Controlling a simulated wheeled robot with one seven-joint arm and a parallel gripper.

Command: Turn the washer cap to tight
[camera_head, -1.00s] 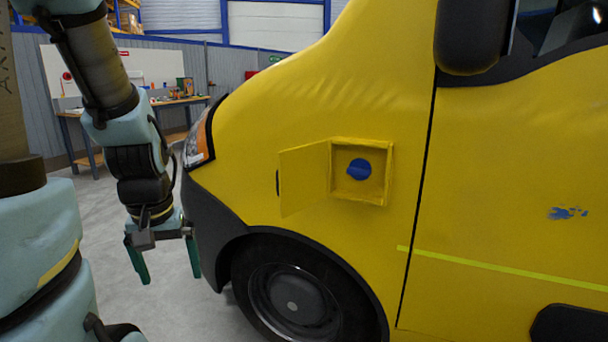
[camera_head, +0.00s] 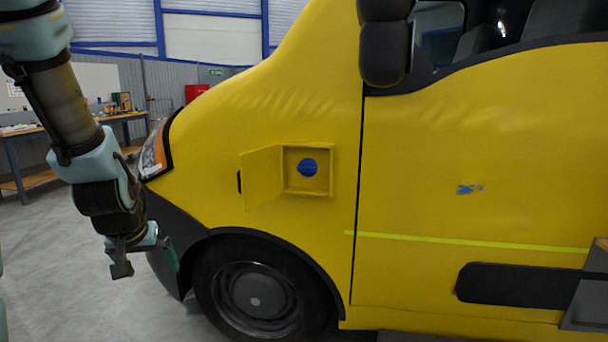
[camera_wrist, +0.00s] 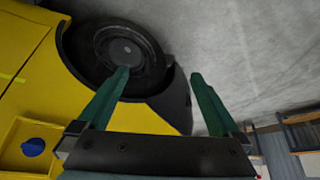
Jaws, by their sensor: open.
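The blue washer cap (camera_head: 307,168) sits inside a square yellow recess (camera_head: 326,187) in the van's front side, above the front wheel. The recess's flap door (camera_head: 262,178) stands open to the left. The cap also shows in the wrist view (camera_wrist: 33,147), at the lower left. My gripper (camera_head: 146,270) hangs low beside the van's front bumper, left of the cap and apart from it. In the wrist view its two green fingers (camera_wrist: 160,75) are spread wide with nothing between them.
The yellow van (camera_head: 450,170) fills the middle and right, with its front wheel (camera_head: 255,300) and dark bumper (camera_head: 175,245) close to my gripper. A workbench (camera_head: 60,135) stands at the back left. Grey floor (camera_head: 70,250) is clear at the left.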

